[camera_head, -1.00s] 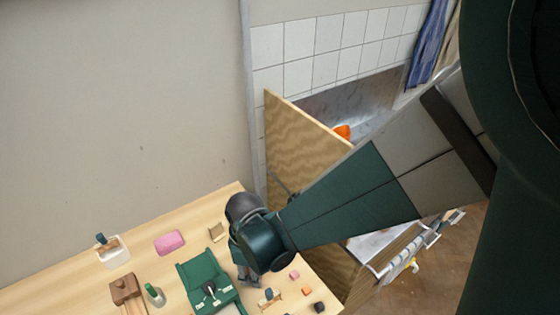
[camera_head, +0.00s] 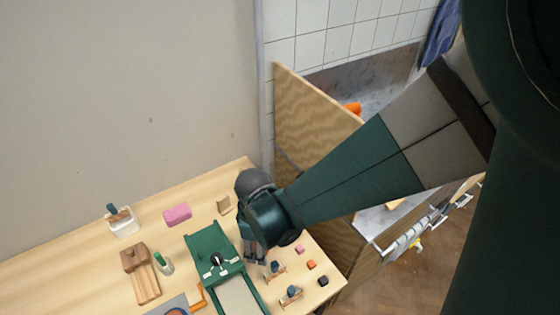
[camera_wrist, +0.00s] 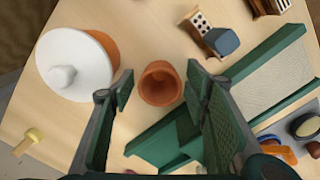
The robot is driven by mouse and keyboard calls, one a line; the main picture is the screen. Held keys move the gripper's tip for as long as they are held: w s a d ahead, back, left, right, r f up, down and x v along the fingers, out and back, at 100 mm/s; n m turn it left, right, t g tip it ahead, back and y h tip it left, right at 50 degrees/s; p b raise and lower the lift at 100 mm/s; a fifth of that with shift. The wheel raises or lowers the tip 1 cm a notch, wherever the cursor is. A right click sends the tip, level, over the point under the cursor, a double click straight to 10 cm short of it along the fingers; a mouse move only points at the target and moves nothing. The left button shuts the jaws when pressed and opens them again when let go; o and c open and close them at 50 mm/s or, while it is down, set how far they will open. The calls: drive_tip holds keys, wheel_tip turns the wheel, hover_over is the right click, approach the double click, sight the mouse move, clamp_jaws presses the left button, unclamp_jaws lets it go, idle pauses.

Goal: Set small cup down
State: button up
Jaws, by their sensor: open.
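The small cup, a terracotta one (camera_wrist: 160,84), stands on the wooden bench, seen from above with its round mouth facing the wrist camera. My gripper (camera_wrist: 161,90) is open, with one finger on each side of the cup in the picture. I see gaps between the fingers and the cup, and cannot tell how far the fingertips are above the bench. In the head view my gripper (camera_head: 256,254) points down over the bench beside the green frame (camera_head: 211,243). The cup cannot be made out there.
A white-lidded terracotta jar (camera_wrist: 76,66) stands close left of the cup in the wrist view. The green frame (camera_wrist: 160,143) lies close below and right. Small blocks and stamps, a pink block (camera_head: 177,214) and a white tub (camera_head: 123,229) are on the bench (camera_head: 75,250).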

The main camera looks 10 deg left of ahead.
drive_tip(key=shift+r, duration=0.25)
wheel_tip(320, 180, up, 12)
drive_tip(key=p, duration=0.1)
idle(0.9)
drive_tip(key=shift+f, duration=0.1)
idle(0.6)
drive_tip(key=d+r+m+t, duration=0.2)
drive_tip(key=d+r+m, duration=0.3)
drive_tip(key=d, duration=0.7)
drive_tip(key=w+d+r+m+t, duration=0.1)
drive_tip(key=d+r+m, duration=0.4)
drive_tip(key=d, duration=0.8)
drive_tip(key=w+d+r+m+t, duration=0.1)
drive_tip(key=d+r+m+t, duration=0.3)
drive_tip(key=d+m, duration=0.4)
drive_tip(key=d+r, duration=0.1)
drive_tip(key=d, duration=0.3)
drive_tip(key=shift+w+d+r, duration=0.2)
drive_tip(key=shift+d+r, duration=0.1)
drive_tip(key=shift+d, duration=0.1)
